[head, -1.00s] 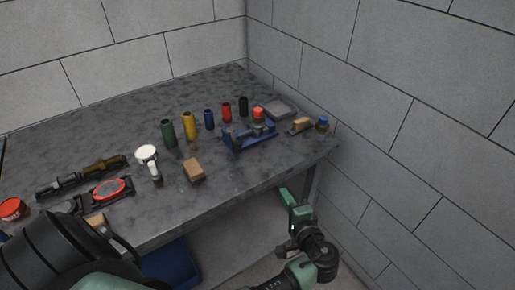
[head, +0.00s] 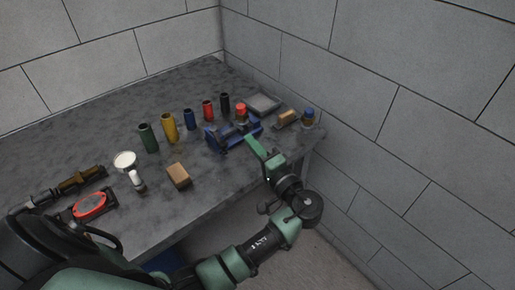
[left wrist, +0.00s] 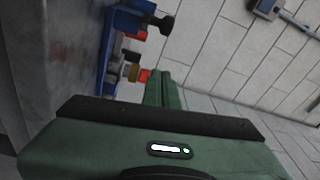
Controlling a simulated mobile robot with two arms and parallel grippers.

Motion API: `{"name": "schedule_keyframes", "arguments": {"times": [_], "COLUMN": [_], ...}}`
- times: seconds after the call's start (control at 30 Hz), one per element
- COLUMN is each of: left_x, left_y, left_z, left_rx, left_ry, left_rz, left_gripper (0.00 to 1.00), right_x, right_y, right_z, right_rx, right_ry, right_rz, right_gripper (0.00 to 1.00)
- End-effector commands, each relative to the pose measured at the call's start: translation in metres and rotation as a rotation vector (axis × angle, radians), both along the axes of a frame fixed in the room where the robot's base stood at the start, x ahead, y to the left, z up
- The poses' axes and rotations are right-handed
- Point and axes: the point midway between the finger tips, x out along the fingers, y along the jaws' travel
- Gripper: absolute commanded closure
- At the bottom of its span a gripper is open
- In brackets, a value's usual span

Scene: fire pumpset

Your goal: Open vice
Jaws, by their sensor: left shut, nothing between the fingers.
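The blue vice (head: 218,139) sits near the front right edge of the grey bench, with a red-topped part (head: 241,110) beside or on it. In the left wrist view the blue vice (left wrist: 123,20) shows in part at the upper left, beyond my fingers. My left gripper (head: 250,142) is shut and empty, at the bench edge just in front and to the right of the vice, apart from it as far as I can tell. Its green fingers (left wrist: 163,85) lie together in the wrist view. My right gripper is out of view.
A brown block (head: 178,175) and a white-topped tool (head: 125,161) lie left. A grey tray (head: 264,103) and a blue-capped bottle (head: 308,116) stand right, near the wall.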

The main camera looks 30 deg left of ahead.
Motion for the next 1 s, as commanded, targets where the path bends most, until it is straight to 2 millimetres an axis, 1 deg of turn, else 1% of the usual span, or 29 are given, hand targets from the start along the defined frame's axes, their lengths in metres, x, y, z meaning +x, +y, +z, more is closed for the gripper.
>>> {"name": "schedule_keyframes", "arguments": {"times": [0.03,0.2,0.3,0.4,0.5,0.77,1.0], "left_x": [0.006,0.023,0.003,-0.008,-0.015,-0.018,-0.019], "left_y": [0.011,0.042,0.041,0.043,0.044,0.044,0.045], "left_z": [0.005,0.007,0.002,-0.001,-0.003,-0.005,-0.005], "left_rx": [0.005,0.004,0.000,0.001,0.000,0.000,0.000], "left_ry": [0.001,0.001,0.006,0.003,0.002,0.001,0.002], "left_rz": [0.001,0.002,-0.002,-0.001,-0.001,-0.001,-0.007], "left_gripper": [1.00,1.00,1.00,1.00,1.00,1.00,1.00], "right_x": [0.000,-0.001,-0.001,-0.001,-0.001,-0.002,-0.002], "right_y": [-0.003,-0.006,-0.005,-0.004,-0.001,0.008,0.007], "right_z": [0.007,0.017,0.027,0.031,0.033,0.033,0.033], "right_rx": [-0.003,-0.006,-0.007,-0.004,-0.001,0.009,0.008], "right_ry": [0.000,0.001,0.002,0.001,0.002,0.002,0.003], "right_rz": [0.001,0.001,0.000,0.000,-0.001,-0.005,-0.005], "right_gripper": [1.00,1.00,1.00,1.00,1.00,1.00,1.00]}}
